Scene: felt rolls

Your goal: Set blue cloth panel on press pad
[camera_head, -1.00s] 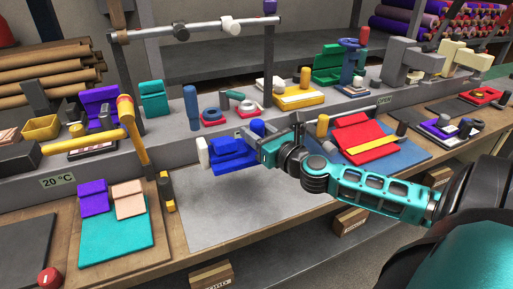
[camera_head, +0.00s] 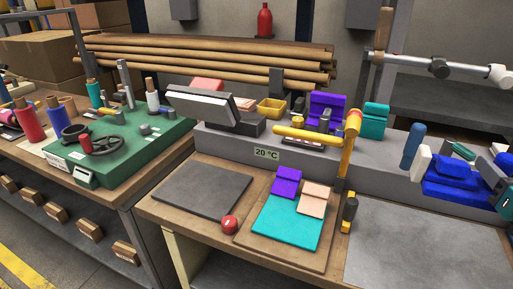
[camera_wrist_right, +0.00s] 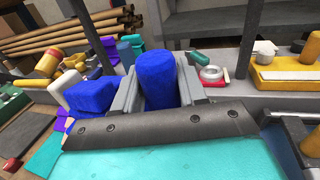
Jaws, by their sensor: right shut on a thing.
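A blue folded cloth piece (camera_head: 455,172) lies at the right, on the grey ledge by the bare grey mat. My right gripper (camera_head: 498,186) is at the right edge of the head view, partly cut off. In the right wrist view its jaws are shut on a rounded blue cloth piece (camera_wrist_right: 157,75), with more folded blue cloth (camera_wrist_right: 90,98) to the left. I cannot tell whether these are one panel. A dark grey flat pad (camera_head: 203,191), apparently the press pad, lies bare at the bench's left. My left gripper is not in view.
A red button (camera_head: 229,223) stands in front of the dark pad. A teal sheet (camera_head: 287,224) with purple and peach pieces lies to its right. A yellow-handled hammer (camera_head: 350,150) stands beyond it. The grey mat (camera_head: 425,245) is clear. A green station (camera_head: 120,145) stands left.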

